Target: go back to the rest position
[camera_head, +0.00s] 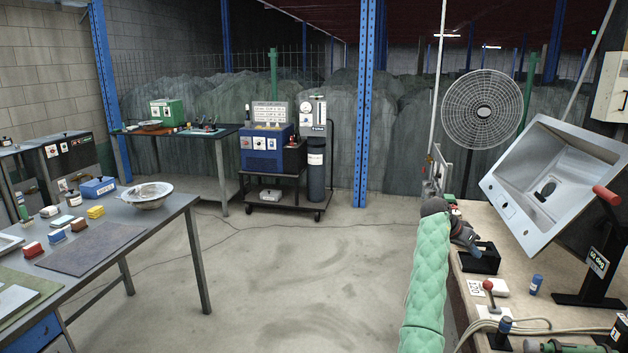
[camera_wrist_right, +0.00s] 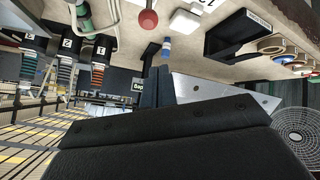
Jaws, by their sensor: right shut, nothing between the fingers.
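My right arm, in a green padded sleeve, reaches up along the left edge of the right-hand workbench (camera_head: 470,212) in the head view. My right gripper (camera_head: 468,238) is at its end, over the bench's left edge and close to a small black open bin (camera_head: 484,262). In the right wrist view my right gripper's dark fingers (camera_wrist_right: 160,84) are together with nothing held between them. The bin (camera_wrist_right: 238,34) shows there at the upper right, apart from the fingers. My left gripper is not in view.
The bench carries a tilted steel sink (camera_head: 520,208), a red-knobbed lever (camera_head: 488,286) and a blue bottle (camera_head: 536,285). A fan (camera_head: 482,110) stands behind. A left table (camera_head: 165,222) holds a metal bowl (camera_head: 147,195) and small boxes. The floor (camera_head: 300,270) between is clear.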

